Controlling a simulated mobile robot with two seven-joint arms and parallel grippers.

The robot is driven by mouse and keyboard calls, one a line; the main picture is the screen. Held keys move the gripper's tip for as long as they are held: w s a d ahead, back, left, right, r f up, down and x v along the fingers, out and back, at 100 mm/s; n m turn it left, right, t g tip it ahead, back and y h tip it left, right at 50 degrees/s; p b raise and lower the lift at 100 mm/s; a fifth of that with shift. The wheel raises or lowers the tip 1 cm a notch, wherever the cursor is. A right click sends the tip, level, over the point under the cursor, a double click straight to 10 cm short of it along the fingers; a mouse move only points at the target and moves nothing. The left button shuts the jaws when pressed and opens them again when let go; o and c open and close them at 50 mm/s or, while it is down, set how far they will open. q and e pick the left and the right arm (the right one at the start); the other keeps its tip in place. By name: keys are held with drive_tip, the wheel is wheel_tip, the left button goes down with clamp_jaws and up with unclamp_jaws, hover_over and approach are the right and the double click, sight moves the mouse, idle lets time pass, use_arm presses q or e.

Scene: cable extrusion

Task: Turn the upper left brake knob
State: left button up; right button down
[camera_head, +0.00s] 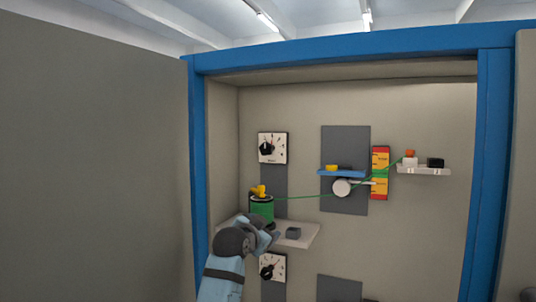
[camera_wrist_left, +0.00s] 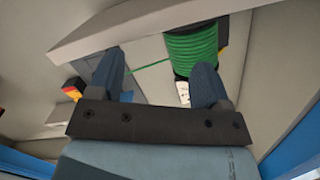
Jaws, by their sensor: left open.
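The upper left brake knob (camera_head: 266,148) is a black knob on a white square dial plate, high on the left of the cabinet's back wall. My left gripper (camera_head: 268,229) is at the front of the left shelf, below and apart from the upper knob. In the left wrist view its two fingers (camera_wrist_left: 157,77) are spread with nothing held between them. My right gripper does not show.
A green cable spool (camera_head: 262,208) stands on the left shelf (camera_head: 306,238), close to my gripper. A green cable runs from it past a white pulley (camera_head: 341,187) to the right shelf (camera_head: 424,170). The blue cabinet frame (camera_head: 197,150) stands at the left. Wall around the upper knob is clear.

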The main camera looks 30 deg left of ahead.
use_arm(q)
drive_tip(key=t+b, duration=0.2)
approach(267, 145)
drive_tip(key=s, duration=0.3)
drive_tip(key=shift+m, duration=0.3)
drive_tip(key=w, duration=0.4)
drive_tip(key=w+p, duration=0.1)
drive_tip(key=w, duration=0.3)
drive_tip(key=w+p, duration=0.1)
drive_tip(key=w, duration=0.3)
drive_tip(key=shift+w+a+r, duration=0.15)
drive_tip(key=shift+w+a, duration=0.15)
drive_tip(key=shift+a, duration=0.1)
drive_tip(key=shift+w, duration=0.75)
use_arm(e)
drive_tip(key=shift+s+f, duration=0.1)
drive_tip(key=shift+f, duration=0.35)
use_arm(q)
drive_tip(key=shift+c, duration=0.5)
drive_tip(key=c, duration=0.8)
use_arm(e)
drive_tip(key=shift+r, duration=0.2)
